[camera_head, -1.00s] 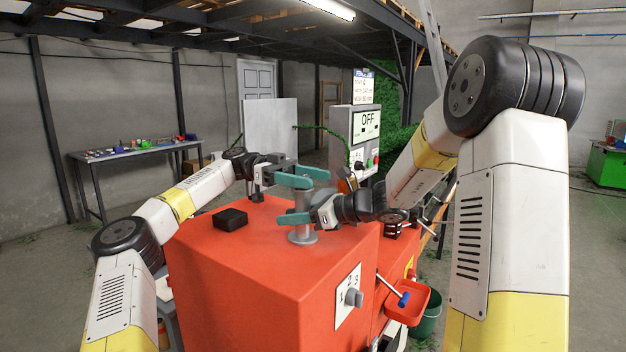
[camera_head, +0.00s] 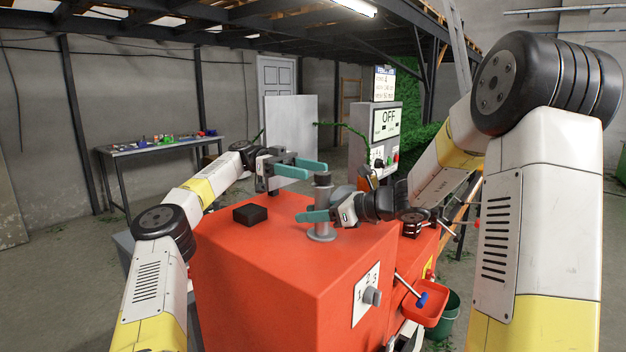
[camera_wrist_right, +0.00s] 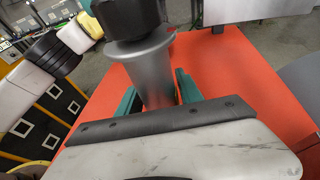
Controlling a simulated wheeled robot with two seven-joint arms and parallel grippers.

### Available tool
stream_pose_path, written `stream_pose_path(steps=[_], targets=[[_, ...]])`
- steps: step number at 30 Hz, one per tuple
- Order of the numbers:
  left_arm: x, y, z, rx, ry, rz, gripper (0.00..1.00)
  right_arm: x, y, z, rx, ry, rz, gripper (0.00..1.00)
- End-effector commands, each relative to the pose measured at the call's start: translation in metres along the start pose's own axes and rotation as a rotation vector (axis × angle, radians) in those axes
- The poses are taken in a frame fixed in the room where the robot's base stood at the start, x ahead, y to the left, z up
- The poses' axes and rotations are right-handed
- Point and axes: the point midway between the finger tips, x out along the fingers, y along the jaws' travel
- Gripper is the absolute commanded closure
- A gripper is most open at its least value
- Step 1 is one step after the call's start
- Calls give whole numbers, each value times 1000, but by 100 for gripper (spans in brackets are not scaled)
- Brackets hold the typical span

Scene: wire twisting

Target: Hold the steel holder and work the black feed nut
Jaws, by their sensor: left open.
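The steel holder (camera_head: 322,196) stands upright on a round foot on the red machine top, with the black feed nut (camera_head: 323,179) at its upper end. In the right wrist view the holder (camera_wrist_right: 150,72) rises between the teal fingers, with the nut (camera_wrist_right: 127,15) above. My right gripper (camera_head: 305,214) is shut on the holder's body below the nut. One finger crosses in front of it. My left gripper (camera_head: 317,169) is open and empty, its teal fingertips just left of and behind the nut. I cannot tell whether a fingertip touches the nut.
A black block (camera_head: 250,215) lies on the red machine top (camera_head: 270,255), left of the holder. A control box (camera_head: 388,124) reading OFF stands behind. A numbered dial (camera_head: 371,297) is on the machine's front. A red tray (camera_head: 425,312) hangs at the right.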

Motion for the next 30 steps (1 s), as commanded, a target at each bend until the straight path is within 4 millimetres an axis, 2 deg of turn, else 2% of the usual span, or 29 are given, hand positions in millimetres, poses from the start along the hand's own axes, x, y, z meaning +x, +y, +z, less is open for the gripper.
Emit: stream_pose_path(steps=[2, 11, 14, 17, 27, 30], targets=[[0, 0, 0, 0, 0, 0, 43, 0, 0, 0, 0, 0, 0, 41], [0, 0, 0, 0, 0, 0, 43, -1, 0, 1, -1, -1, 0, 41], [0, 0, 0, 0, 0, 0, 43, -7, -1, 1, -2, -1, -2, 41], [0, 0, 0, 0, 0, 0, 43, -22, -2, 1, -2, -2, -5, 41], [0, 0, 0, 0, 0, 0, 43, -93, -1, 1, -1, -2, -4, 41], [0, 0, 0, 0, 0, 0, 43, -107, -1, 0, 0, -2, -3, 41]])
